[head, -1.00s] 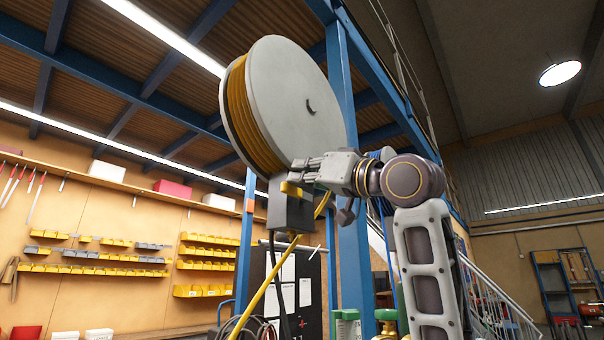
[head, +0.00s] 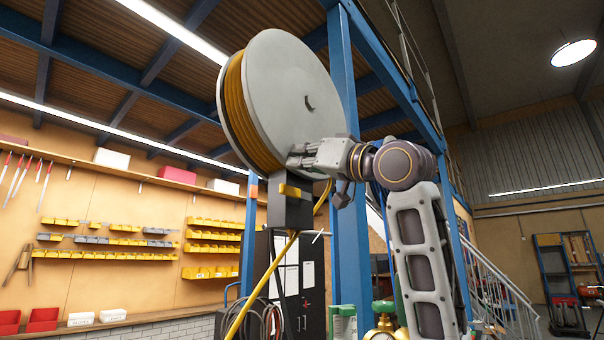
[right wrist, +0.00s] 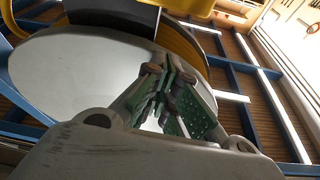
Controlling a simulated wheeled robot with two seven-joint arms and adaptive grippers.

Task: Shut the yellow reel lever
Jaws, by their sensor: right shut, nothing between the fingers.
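The large reel has a pale grey disc (head: 285,85) with yellow hose (head: 238,110) wound behind it. Below it is a dark grey box (head: 290,212). The yellow lever (head: 296,191) lies across the upper front of this box, roughly level. My right gripper (head: 290,156) is shut and empty, in front of the lower disc and above the lever, apart from it. In the right wrist view the closed fingers (right wrist: 163,75) show against the disc (right wrist: 90,75). A yellow part at that view's top edge may be the lever; it is cut off.
A blue post (head: 350,240) stands behind the reel and my right arm. Yellow hose (head: 262,285) hangs below the box. A green-topped brass fitting (head: 384,318) is at the bottom. Shelves with yellow bins (head: 210,250) line the far wall.

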